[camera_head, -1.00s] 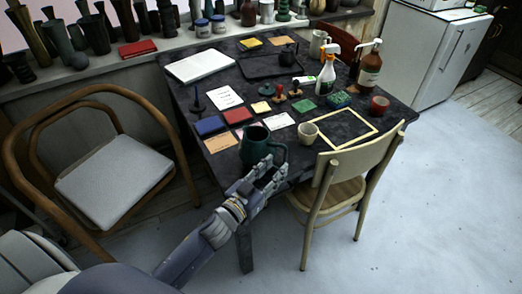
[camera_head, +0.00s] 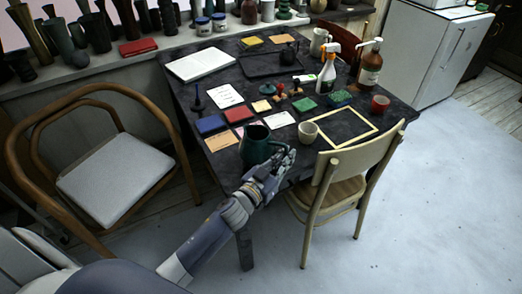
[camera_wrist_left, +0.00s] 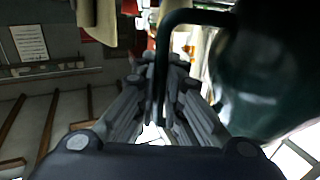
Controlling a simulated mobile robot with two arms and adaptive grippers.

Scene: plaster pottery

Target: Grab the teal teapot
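The teal teapot (camera_head: 255,148), a dark green-teal jug-like vessel with a side handle, stands upright at the near edge of the dark table. My left gripper (camera_head: 284,158) is at its right side, at the handle. In the left wrist view, the teapot's body (camera_wrist_left: 262,75) fills the upper right, blurred and dark. Its thin handle (camera_wrist_left: 162,45) runs down between the two fingers of my left gripper (camera_wrist_left: 164,70), which are close together on either side of it. The gripper looks shut on the handle. My right gripper is not in view.
A cream cup (camera_head: 308,132) stands right of the teapot. A yellow-edged frame (camera_head: 352,143) lies beyond it. A pale wooden chair (camera_head: 340,180) stands close to my left arm. Cards and coloured blocks lie behind the teapot. An armchair (camera_head: 115,185) is at the left.

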